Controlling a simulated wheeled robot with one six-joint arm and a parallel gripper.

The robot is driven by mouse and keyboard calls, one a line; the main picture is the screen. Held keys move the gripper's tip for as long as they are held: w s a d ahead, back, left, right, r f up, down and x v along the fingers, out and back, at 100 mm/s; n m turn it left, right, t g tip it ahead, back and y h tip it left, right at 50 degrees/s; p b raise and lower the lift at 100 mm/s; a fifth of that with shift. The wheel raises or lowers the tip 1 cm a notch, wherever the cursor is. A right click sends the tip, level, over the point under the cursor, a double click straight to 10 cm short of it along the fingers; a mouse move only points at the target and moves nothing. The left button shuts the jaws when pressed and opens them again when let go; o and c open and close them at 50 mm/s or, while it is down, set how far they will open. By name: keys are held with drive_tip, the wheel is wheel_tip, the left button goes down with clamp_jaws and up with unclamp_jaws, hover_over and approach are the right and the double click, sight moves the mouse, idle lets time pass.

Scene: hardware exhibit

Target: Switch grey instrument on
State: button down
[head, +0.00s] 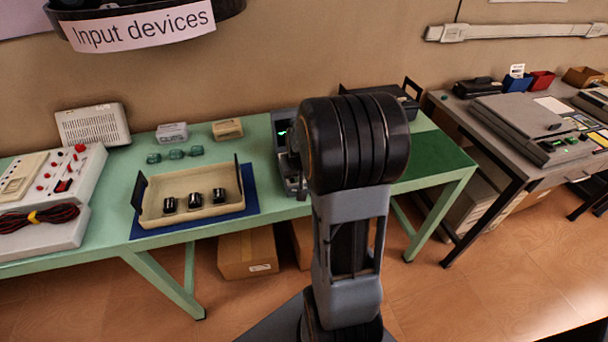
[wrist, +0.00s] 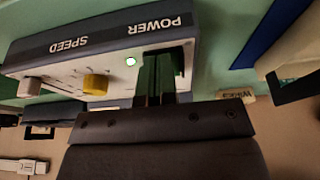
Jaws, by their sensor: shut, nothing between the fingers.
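The grey instrument (wrist: 105,40) fills the upper left of the wrist view, seen upside down, with the labels POWER and SPEED on its edge. A small lamp (wrist: 130,62) glows white-green on its pale panel. The fingertips cover that spot, so the switch there is hidden and contact cannot be told. In the head view a grey instrument (head: 284,128) with green lit marks is mostly behind my arm.
The green table (head: 105,155) also bears a beige tray (head: 160,215) with several dark pieces on a blue mat (head: 248,190), left of my arm. A red-buttoned device (head: 90,170) stands farther left. A second table at right holds a large grey machine (head: 510,115).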

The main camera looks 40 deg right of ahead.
drive_tip(key=shift+w+a, duration=0.15)
drive_tip(key=shift+a, duration=0.1)
drive_tip(key=shift+r, duration=0.1)
drive_tip(key=shift+w+d, duration=0.1)
drive_tip(key=shift+w+d+r, duration=0.25)
drive_tip(key=shift+w+r, duration=0.05)
drive_tip(key=shift+w, duration=0.25)
drive_tip(key=shift+r+p, duration=0.25)
drive_tip(key=shift+p, duration=0.2)
drive_tip(key=p+v, duration=0.1)
drive_tip(key=v, duration=0.1)
drive_tip(key=w+p+v, duration=0.1)
drive_tip(key=p+v, duration=0.1)
drive_tip(key=shift+s+d+r, duration=0.1)
drive_tip(key=shift+d+r, duration=0.05)
drive_tip(key=shift+r, duration=0.15)
drive_tip(key=s+v, duration=0.1)
drive_tip(key=v, duration=0.8)
drive_tip(key=shift+s+a+f+b, duration=0.25)
drive_tip(key=shift+s+a+b, duration=0.05)
drive_tip(key=shift+s+b, duration=0.1)
